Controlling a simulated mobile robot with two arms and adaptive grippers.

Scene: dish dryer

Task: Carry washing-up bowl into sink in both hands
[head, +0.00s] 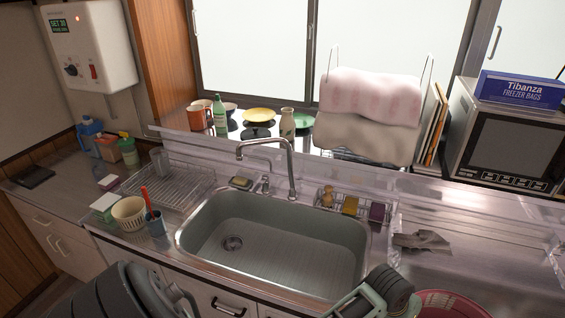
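A pink-red bowl (452,304), which looks like the washing-up bowl, shows at the bottom right edge. Only its far rim and part of its inside are in view. The steel sink (290,246) is empty in the middle of the counter, with its drain at the left. My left gripper (150,291) is at the bottom left, in front of the counter, cut off by the frame. My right gripper (372,292) is at the sink's front right corner, just left of the bowl. I cannot see whether it touches the bowl. The fingertips of both are unclear.
A curved tap (289,170) rises behind the sink. A sponge caddy (350,207) is behind right. A grey cloth (422,240) lies on the right counter.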

